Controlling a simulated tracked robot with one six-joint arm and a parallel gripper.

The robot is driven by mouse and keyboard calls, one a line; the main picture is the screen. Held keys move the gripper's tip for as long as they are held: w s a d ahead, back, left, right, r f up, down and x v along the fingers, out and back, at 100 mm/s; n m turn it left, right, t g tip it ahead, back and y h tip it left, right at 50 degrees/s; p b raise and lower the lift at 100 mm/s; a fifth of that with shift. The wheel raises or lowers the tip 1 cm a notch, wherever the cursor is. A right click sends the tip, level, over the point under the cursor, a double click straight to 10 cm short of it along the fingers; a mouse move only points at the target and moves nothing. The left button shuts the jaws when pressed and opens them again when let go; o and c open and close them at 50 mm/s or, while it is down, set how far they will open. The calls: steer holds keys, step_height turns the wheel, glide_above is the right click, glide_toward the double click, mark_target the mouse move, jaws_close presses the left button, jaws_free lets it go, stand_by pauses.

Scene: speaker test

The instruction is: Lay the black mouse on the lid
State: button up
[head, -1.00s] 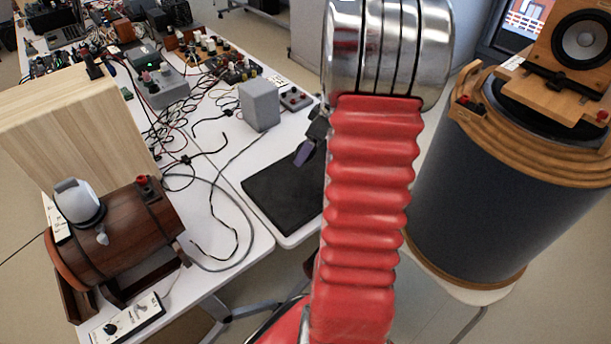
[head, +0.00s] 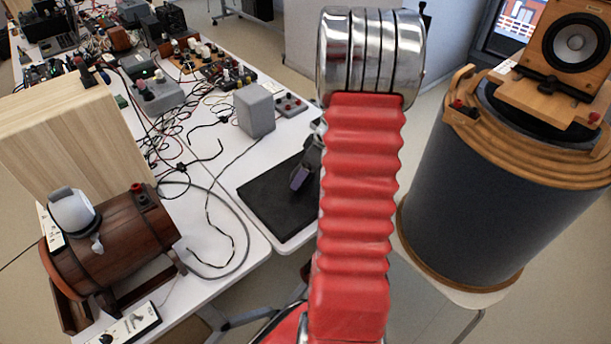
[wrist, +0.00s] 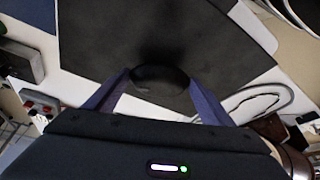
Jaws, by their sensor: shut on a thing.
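My gripper (wrist: 160,97) is shut on the black mouse (wrist: 160,79), a dark rounded shape between its purple fingers in the wrist view. In the head view my gripper (head: 300,177) is partly hidden behind my red arm, and I cannot make out the mouse there. A flat black panel (head: 262,198), which may be the lid, lies at the table's near right edge. It also shows in the wrist view (wrist: 105,35), beyond the mouse. The gripper is over the panel in the head view. I cannot tell the height of the mouse above it.
A grey box (head: 254,110) stands behind the panel. Cables (head: 232,235) run over the white table to its left. A wooden barrel (head: 120,240) stands at the left front. A big dark drum (head: 470,190) with a wooden rim stands to the right of my arm.

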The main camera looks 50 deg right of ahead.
steer(key=shift+f, duration=1.15)
steer(key=o, duration=1)
steer(key=shift+f, duration=0.1)
steer(key=shift+o, duration=0.2)
steer(key=v, duration=1.2)
